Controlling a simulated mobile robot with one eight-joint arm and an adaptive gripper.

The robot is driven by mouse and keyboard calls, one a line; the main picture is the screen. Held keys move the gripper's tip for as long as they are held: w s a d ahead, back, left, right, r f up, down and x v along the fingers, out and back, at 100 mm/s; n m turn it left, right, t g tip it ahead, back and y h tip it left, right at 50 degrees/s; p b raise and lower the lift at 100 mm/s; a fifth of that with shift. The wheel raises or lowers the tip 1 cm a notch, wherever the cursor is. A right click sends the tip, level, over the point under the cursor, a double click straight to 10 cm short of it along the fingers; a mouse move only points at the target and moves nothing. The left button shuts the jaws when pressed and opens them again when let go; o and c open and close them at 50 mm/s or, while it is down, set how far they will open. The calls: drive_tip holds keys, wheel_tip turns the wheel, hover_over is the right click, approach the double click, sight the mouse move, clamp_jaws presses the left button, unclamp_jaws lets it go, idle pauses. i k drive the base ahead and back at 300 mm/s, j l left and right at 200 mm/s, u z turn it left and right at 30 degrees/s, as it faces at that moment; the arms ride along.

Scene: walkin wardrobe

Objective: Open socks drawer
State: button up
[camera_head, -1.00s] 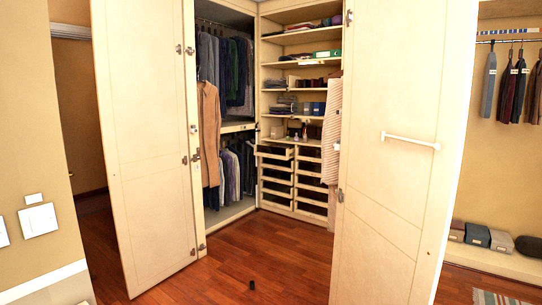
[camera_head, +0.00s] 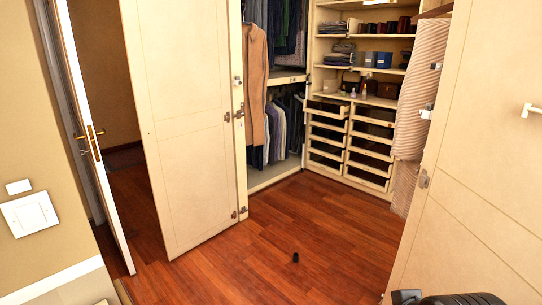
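A bank of pale drawers in two columns stands at the back of the wardrobe, under the open shelves. The left column (camera_head: 327,134) and the right column (camera_head: 369,150) have pale fronts with dark gaps above them. The top left drawer (camera_head: 325,113) seems to stick out a little further than those below it. No label can be read, so I cannot tell which drawer holds socks. A dark rounded part, probably of my arm, shows at the bottom right edge. My gripper's fingers do not show in this view.
The left wardrobe door (camera_head: 185,120) and right wardrobe door (camera_head: 485,150) stand open on either side of the drawers. Striped cloth (camera_head: 420,100) hangs beside the right column. A small black object (camera_head: 295,257) stands on the otherwise clear wooden floor (camera_head: 270,225) between the doors.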

sight(317, 106)
drive_tip(key=i+u, duration=0.1)
drive_tip(key=i, duration=3.4)
drive_tip(key=i+j+z, duration=0.15)
drive_tip(key=i, duration=0.95)
drive_tip(key=i+j+z, duration=0.15)
drive_tip(key=i, duration=0.45)
drive_tip(key=i+j, duration=0.15)
drive_tip(key=i, duration=0.4)
drive_tip(key=i+j+z, duration=0.15)
drive_tip(key=i, duration=0.35)
